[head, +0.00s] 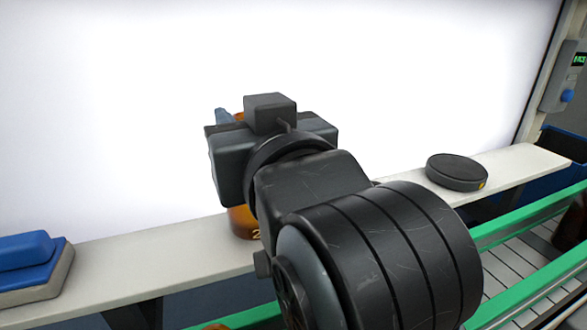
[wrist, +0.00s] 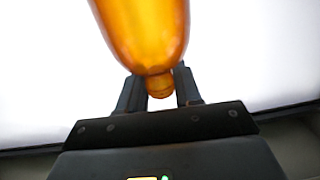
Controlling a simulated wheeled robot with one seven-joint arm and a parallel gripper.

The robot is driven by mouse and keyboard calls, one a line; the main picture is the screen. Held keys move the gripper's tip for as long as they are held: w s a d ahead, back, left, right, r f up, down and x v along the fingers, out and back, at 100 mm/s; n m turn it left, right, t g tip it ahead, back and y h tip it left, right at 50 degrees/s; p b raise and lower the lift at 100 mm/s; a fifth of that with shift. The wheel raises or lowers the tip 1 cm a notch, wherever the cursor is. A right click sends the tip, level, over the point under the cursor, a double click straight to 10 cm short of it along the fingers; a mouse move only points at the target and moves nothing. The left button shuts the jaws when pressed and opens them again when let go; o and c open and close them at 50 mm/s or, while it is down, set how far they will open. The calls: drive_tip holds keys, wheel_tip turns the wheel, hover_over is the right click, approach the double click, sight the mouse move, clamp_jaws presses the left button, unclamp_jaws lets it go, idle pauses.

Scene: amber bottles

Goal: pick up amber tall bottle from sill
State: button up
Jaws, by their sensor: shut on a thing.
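The amber tall bottle (head: 243,222) shows in the head view as a lower part with a yellow marking, in front of the pale sill (head: 190,258). My gripper (head: 222,116) and wrist hide most of it. In the wrist view the bottle (wrist: 145,32) is glossy orange, and its narrow neck lies between the two dark fingers of my gripper (wrist: 159,92). The gripper is shut on the neck. The bottle looks upright in the head view. I cannot tell whether its base touches the sill.
A round black disc (head: 457,172) lies on the sill to the right. A blue block on a grey base (head: 35,265) sits at the left end. A green-railed conveyor (head: 505,225) runs in front. Part of an amber object (head: 215,326) shows at the bottom edge.

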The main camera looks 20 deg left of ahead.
clamp_jaws()
drive_tip(key=shift+r, duration=0.2)
